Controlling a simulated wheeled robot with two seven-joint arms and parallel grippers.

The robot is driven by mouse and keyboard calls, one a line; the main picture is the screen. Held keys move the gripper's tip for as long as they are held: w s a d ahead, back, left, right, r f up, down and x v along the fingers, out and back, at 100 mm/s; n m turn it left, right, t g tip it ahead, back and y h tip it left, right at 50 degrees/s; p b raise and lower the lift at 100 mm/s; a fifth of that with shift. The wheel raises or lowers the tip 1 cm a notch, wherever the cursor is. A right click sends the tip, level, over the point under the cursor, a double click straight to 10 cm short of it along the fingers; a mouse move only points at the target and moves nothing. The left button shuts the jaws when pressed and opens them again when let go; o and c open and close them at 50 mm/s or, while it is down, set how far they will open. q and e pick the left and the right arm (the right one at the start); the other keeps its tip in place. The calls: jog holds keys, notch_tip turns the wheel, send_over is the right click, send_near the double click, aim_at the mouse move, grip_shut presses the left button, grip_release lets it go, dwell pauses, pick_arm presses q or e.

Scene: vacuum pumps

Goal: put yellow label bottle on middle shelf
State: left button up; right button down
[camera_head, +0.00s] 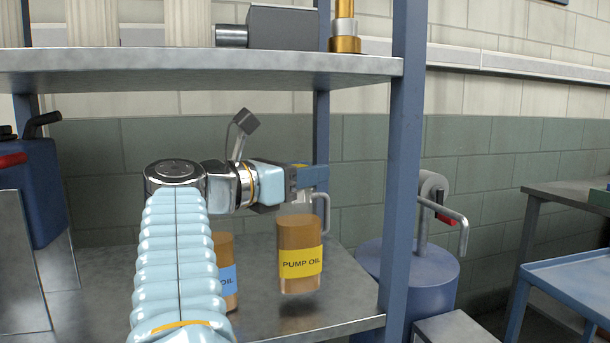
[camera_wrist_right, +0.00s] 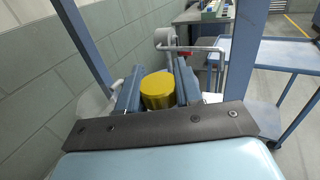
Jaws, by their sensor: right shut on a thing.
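The yellow label bottle (camera_head: 301,255), brown with a yellow PUMP OIL band, hangs upright just above the middle shelf (camera_head: 340,290), with a dark shadow below it. My right gripper (camera_head: 312,190) is shut on the top of this bottle. In the right wrist view, the bottle's yellow cap (camera_wrist_right: 158,90) sits between the two fingers of my right gripper (camera_wrist_right: 158,92). My left gripper is in neither view.
A blue label bottle (camera_head: 226,270) stands on the shelf to the left, partly hidden behind my right arm. A blue-grey post (camera_head: 398,170) rises at the shelf's right front corner. The upper shelf (camera_head: 200,65) is overhead. A blue can (camera_head: 38,190) stands at the left.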

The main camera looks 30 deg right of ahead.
jog(key=shift+f+b, duration=0.5)
jog(key=shift+f, duration=0.05)
jog(key=c, duration=0.8)
grip_release()
jog(key=shift+o, duration=0.2)
jog(key=shift+r+p, duration=0.8)
jog(key=shift+r, duration=0.15)
jog(key=s+a, duration=0.2)
jog(key=a, duration=1)
jog(key=shift+s+f, duration=0.2)
jog(key=shift+f, duration=0.15)
